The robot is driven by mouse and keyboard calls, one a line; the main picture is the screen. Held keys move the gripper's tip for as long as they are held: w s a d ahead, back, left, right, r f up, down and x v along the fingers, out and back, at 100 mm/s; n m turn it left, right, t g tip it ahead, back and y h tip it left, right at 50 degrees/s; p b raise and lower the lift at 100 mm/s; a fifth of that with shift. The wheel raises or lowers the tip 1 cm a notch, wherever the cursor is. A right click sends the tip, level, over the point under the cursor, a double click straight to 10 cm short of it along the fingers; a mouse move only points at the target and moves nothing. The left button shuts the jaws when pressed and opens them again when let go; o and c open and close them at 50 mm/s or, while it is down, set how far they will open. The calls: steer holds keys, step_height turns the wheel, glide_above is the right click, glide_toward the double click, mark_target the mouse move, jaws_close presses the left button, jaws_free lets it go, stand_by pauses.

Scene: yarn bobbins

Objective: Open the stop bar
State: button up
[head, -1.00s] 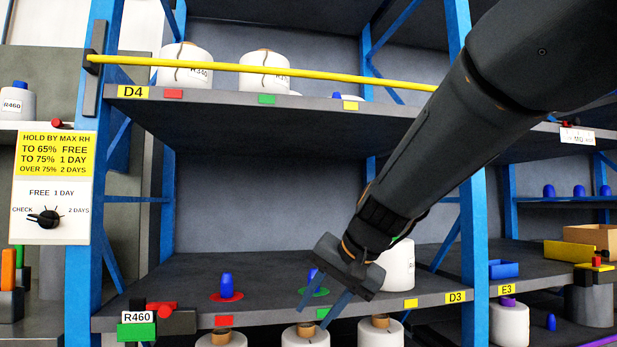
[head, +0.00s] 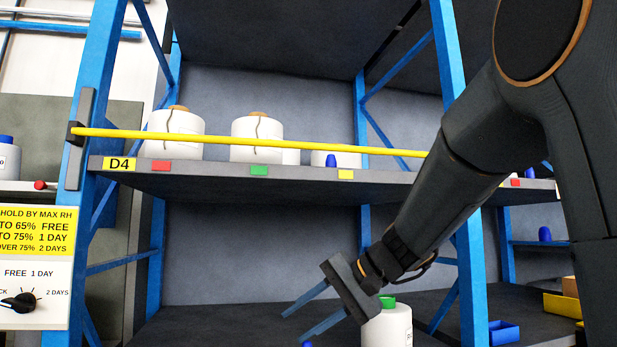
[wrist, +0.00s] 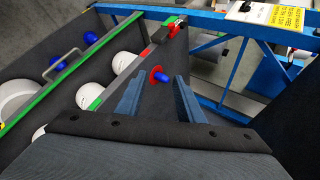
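The yellow stop bar (head: 260,143) runs across the front of the upper shelf D4 (head: 210,182) in the head view, from a dark bracket (head: 76,134) on the left blue post to behind my arm on the right. It lies in front of the white bobbins. My gripper (head: 302,322) is below and in front of that shelf, well apart from the bar, its two blue fingers spread and pointing left. In the wrist view my gripper (wrist: 158,98) is open and empty, with a blue peg on a red disc (wrist: 158,75) beyond its fingers.
White bobbins (head: 175,132) and (head: 256,138) stand behind the bar. A bobbin with a green top (head: 388,325) stands on the lower shelf close to my gripper. A yellow humidity sign (head: 36,230) and dial (head: 20,302) hang at the left. The space between the shelves is mostly clear.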

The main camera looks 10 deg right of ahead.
steer(key=w+d+r+t+y+p, duration=0.1)
steer(key=w+d+r+t+p, duration=0.15)
steer(key=r, duration=0.75)
steer(key=w+d+r+t+y+p, duration=0.1)
steer(key=w+d+r, duration=0.15)
steer(key=r, duration=0.65)
steer(key=t+y+p, duration=0.3)
steer(key=t, duration=0.1)
glide_toward(312, 145)
steer(key=w+a, duration=0.2)
steer(key=shift+w+a+f+m, duration=0.15)
steer(key=shift+w+f+m, duration=0.05)
steer(key=shift+w+m, duration=0.1)
steer(key=p+x, duration=0.1)
steer(key=x, duration=0.1)
steer(key=p+x, duration=0.1)
steer(key=x, duration=0.1)
steer(key=p+x, duration=0.1)
steer(key=x, duration=0.1)
steer(key=shift+r, duration=0.45)
steer(key=shift+p+x, duration=0.3)
steer(key=shift+x, duration=0.5)
steer(key=shift+f, duration=0.15)
steer(key=shift+c, duration=0.4)
jaws_close()
